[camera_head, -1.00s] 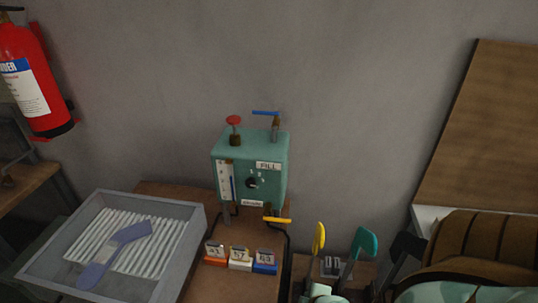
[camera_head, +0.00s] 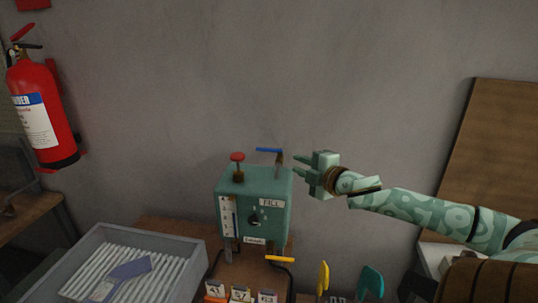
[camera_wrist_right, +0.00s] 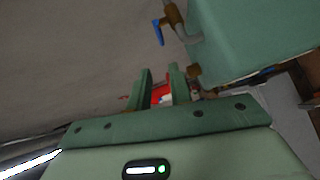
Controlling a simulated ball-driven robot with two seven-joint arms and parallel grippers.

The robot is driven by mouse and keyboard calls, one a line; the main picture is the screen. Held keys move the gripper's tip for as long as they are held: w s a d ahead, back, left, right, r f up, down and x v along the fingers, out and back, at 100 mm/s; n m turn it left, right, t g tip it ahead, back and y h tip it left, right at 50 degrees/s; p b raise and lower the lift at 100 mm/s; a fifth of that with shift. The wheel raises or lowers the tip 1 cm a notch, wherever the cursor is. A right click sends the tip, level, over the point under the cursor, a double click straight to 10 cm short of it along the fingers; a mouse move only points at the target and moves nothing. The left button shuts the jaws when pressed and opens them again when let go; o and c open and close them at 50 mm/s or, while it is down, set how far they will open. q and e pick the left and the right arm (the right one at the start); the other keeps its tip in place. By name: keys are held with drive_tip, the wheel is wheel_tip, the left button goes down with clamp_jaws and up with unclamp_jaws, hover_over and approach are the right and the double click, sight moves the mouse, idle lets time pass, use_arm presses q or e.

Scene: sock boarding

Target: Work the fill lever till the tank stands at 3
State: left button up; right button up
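The green tank box (camera_head: 266,190) stands on the brown bench, with a FILL label and a black dial (camera_head: 254,218) on its front. A white gauge strip (camera_head: 227,216) with a blue line is at its left; I cannot read the level surely. A blue-handled lever (camera_head: 268,150) sits on top at the right; its blue handle also shows in the right wrist view (camera_wrist_right: 158,32). My right gripper (camera_head: 303,164) is just right of this lever, apart from it, fingers pointing left. The right wrist view shows its fingers (camera_wrist_right: 160,82) apart and empty. My left gripper is out of view.
A red knob (camera_head: 237,158) is on the box top and a yellow lever (camera_head: 280,259) at its lower right. A grey tray (camera_head: 187,254) stands left, numbered blocks (camera_head: 240,293) in front. A fire extinguisher (camera_head: 40,115) hangs at far left.

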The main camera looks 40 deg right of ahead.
drive_tip(key=b, duration=0.5)
approach(266, 150)
drive_tip(key=shift+w+f, duration=0.15)
drive_tip(key=shift+f, duration=0.05)
drive_tip(key=shift+w+d+b, duration=0.25)
drive_tip(key=shift+w+b, duration=0.05)
drive_tip(key=shift+w, duration=0.75)
drive_tip(key=shift+w+d+f, duration=0.1)
drive_tip(key=shift+w+f, duration=0.05)
drive_tip(key=shift+w, duration=0.85)
drive_tip(key=shift+w+d+f, duration=0.1)
drive_tip(key=shift+w+f, duration=0.05)
drive_tip(key=shift+w, duration=0.8)
drive_tip(key=shift+w+f, duration=0.15)
drive_tip(key=shift+w, duration=0.85)
clamp_jaws()
